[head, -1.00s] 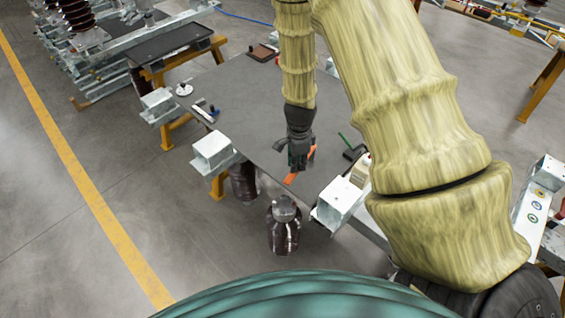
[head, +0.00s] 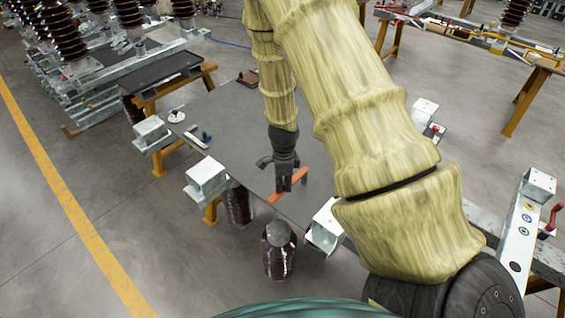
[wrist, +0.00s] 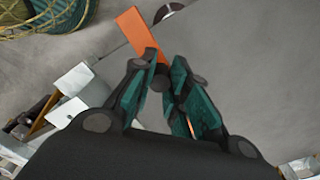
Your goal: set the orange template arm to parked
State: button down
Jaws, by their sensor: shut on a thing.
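The orange template arm (head: 290,185) is a flat orange bar at the near edge of the grey table, slanting up to the right in the head view. In the wrist view its long end (wrist: 141,33) sticks out past the fingertips, and a small orange sliver shows between the fingers lower down. My gripper (head: 284,187) comes down onto the bar from above and is shut on it; its dark, teal-padded fingers (wrist: 162,75) close around the bar in the wrist view. The bar's pivot and any parked mark cannot be made out.
The grey table top (head: 225,125) is mostly clear. Galvanised brackets stand at its left corner (head: 206,180) and near corner (head: 326,228). A dark brown insulator (head: 279,252) stands on the floor in front.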

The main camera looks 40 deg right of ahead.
jog(key=c, duration=1.6)
grip_release()
jog(key=shift+w, duration=0.15)
jog(key=shift+r, duration=0.1)
notch_tip(320, 180, up, 12)
jog(key=shift+f, duration=0.1)
